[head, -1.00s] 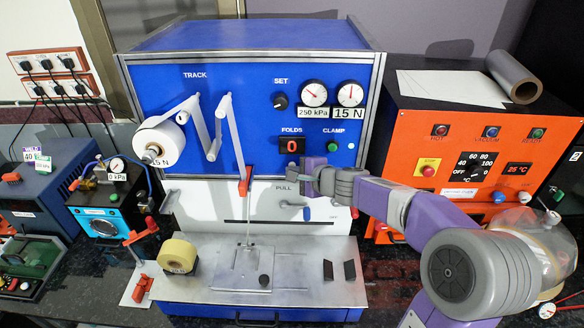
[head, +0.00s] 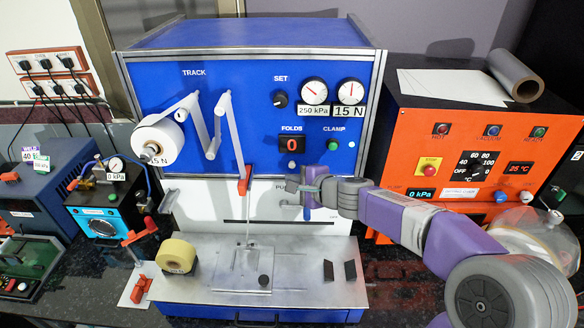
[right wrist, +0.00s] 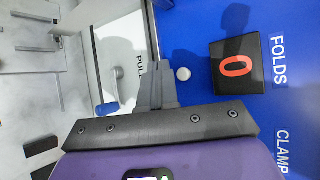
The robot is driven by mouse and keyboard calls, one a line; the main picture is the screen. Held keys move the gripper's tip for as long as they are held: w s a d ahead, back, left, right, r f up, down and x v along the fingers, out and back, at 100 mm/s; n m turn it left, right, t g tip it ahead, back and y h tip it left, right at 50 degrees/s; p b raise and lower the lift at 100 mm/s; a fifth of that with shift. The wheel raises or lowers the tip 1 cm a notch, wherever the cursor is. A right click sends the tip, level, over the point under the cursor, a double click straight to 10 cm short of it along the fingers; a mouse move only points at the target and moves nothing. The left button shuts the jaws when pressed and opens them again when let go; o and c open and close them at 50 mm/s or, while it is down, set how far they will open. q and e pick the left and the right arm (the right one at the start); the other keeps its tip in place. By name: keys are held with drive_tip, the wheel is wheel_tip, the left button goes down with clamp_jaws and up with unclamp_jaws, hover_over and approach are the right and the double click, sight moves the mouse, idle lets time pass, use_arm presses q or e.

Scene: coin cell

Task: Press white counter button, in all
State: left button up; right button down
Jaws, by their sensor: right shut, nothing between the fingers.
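The white counter button (head: 292,165) is a small round knob on the blue panel, just below the FOLDS display (head: 292,145), which reads 0. In the right wrist view the button (right wrist: 183,74) lies between the display and my fingers, close beside the fingers and apart from them. My right gripper (head: 303,188) is shut and empty. In the head view it is in front of the white plate marked PULL, a little below and right of the button. The shut fingers also show in the right wrist view (right wrist: 157,82). My left gripper is not in view.
A blue-handled lever (right wrist: 107,109) is near the fingers in the wrist view. A green CLAMP button (head: 333,144) is right of the display. A red-tipped part (head: 245,180) stands left of my gripper. The orange machine (head: 405,130) is at the right.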

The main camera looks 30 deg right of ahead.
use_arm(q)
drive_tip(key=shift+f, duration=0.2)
use_arm(e)
drive_tip(key=s+a, duration=0.1)
drive_tip(key=s, duration=0.1)
drive_tip(key=shift+s+a, duration=0.3)
drive_tip(key=shift+a, duration=0.05)
idle(0.5)
